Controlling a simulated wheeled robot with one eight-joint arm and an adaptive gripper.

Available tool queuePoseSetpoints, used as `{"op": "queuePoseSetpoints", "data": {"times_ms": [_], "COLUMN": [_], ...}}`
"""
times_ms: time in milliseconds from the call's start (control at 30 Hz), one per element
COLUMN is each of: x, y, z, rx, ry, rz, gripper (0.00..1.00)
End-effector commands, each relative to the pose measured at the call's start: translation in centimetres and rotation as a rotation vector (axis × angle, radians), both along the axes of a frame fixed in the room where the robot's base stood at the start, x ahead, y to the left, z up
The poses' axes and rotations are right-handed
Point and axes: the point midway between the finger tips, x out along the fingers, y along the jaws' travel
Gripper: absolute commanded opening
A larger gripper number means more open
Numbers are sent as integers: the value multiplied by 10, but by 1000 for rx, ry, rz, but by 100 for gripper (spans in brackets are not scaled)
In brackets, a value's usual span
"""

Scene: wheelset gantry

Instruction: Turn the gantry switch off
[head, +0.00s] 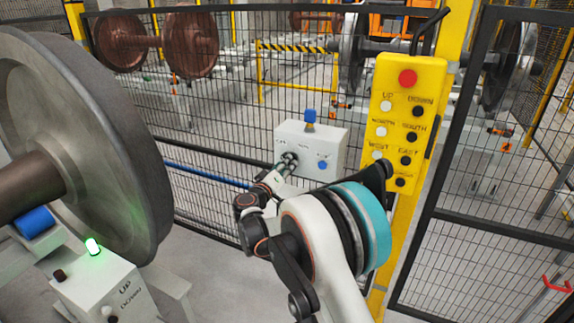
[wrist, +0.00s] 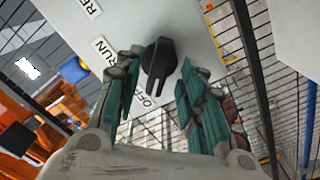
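The gantry switch is a black rotary knob (wrist: 158,58) on a pale panel in the wrist view. A RUN label (wrist: 103,52) is at its left, and a partly hidden OFF label (wrist: 148,100) is below it. The knob's ridge stands nearly upright in that picture; I cannot tell which end is its pointer. My gripper (wrist: 162,66) is open, with one teal-padded finger on each side of the knob and gaps showing. In the head view my gripper (head: 286,162) is at the left front of the white switch box (head: 325,142) and hides much of the knob.
The box carries a blue button (head: 322,165) and a blue lamp (head: 310,116). A yellow pendant (head: 408,85) with a red button hangs to the right, close to my arm. Mesh fencing stands behind. A large wheelset (head: 110,130) and a control box (head: 95,288) with a lit green lamp are left.

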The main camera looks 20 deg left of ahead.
Motion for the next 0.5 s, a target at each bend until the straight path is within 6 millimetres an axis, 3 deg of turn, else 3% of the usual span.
{"op": "queuePoseSetpoints", "data": {"times_ms": [300, 500], "x": [-65, -89], "y": [6, 8], "z": [0, 0], "rx": [-1, -1], "ry": [0, 0], "rz": [3, 1], "gripper": [37, 37]}}
